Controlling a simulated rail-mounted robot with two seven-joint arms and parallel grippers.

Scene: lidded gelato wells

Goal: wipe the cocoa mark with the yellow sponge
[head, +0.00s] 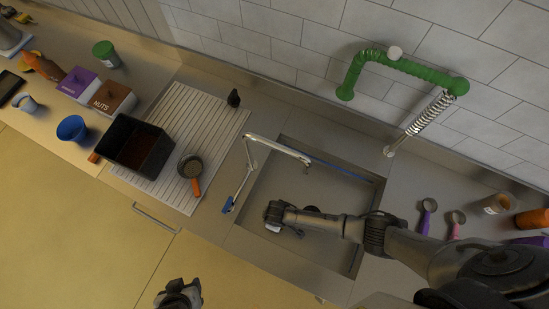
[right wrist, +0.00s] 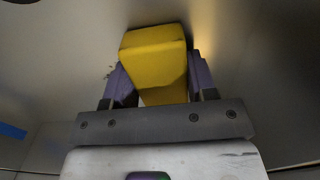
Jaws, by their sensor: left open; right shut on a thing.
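The yellow sponge (right wrist: 155,58) is between the two fingers of my right gripper (right wrist: 158,80) in the right wrist view, held by its sides. In the head view my right gripper (head: 274,218) points down over the sink (head: 318,187), and the sponge is hidden there. How far it is from the sink floor I cannot tell. My left gripper (head: 178,295) is open and empty at the bottom edge of the head view, in front of the counter. I cannot make out the cocoa mark for certain in either view.
Scoops (head: 427,212) and jars (head: 496,203) stand right.

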